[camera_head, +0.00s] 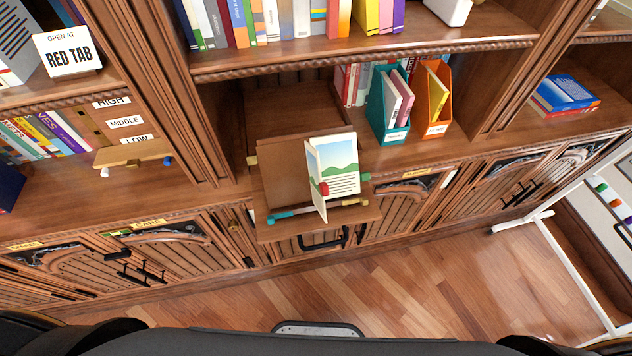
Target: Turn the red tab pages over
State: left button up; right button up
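An open book (334,167) stands on a wooden fold-out lectern (280,167) in the middle of the head view. Its front page shows green hills and lines of text, and another page stands out toward me, seen nearly edge-on. The red tab (324,188) shows at that page's lower part, near the picture page. A white sign (68,54) at the upper left reads "OPEN AT RED TAB". Neither gripper shows in the head view.
A teal file holder (376,110) and an orange file holder (437,95) stand on the shelf right of the lectern. Blue books (565,92) lie farther right. A whiteboard stand (570,270) is at the right. The wooden floor (440,285) before the cabinets is clear.

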aim_at(317, 182)
jog(key=j+z, duration=0.1)
jog(key=j, duration=0.4)
jog(key=k+j+z, duration=0.15)
jog(key=j, duration=0.35)
jog(key=j+z, duration=0.1)
jog(key=j, duration=0.35)
jog(key=k+j+z, duration=0.15)
jog(key=j, duration=0.35)
jog(key=k+j+z, duration=0.1)
jog(key=j, duration=0.35)
jog(key=k+j+z, duration=0.1)
jog(key=j, duration=0.35)
jog(key=k+j+z, duration=0.15)
jog(key=j, duration=0.3)
jog(key=k+j+z, duration=0.1)
jog(key=k+j, duration=0.15)
jog(key=j, duration=0.15)
